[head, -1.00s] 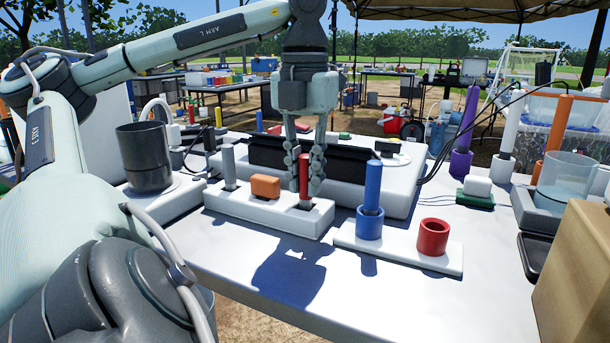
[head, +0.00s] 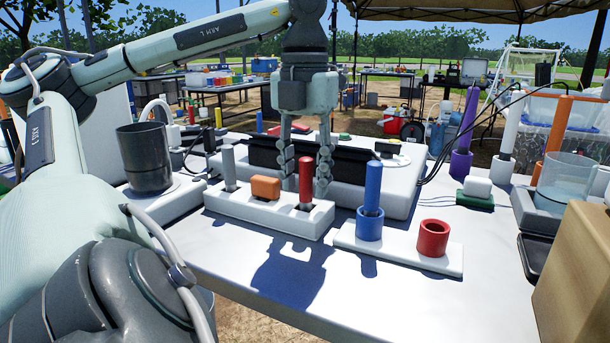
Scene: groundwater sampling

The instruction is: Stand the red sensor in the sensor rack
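The red sensor (head: 305,174) is a red cylinder standing upright in a slot of a white block (head: 277,218). My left gripper (head: 306,183) points down over it, open, with one finger on each side and small gaps to it. The sensor rack (head: 398,242) is a white base to the right with a blue cup (head: 369,225) and a red cup (head: 433,238). A blue sensor (head: 373,185) stands upright in the blue cup. The red cup's mouth shows empty. My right gripper is out of view.
A grey rod (head: 228,165) and an orange block (head: 265,187) are on the white block. A dark cup (head: 146,158) stands left. A low black-and-white case (head: 345,160) is behind. A cardboard box (head: 575,270) is front right. The front tabletop is clear.

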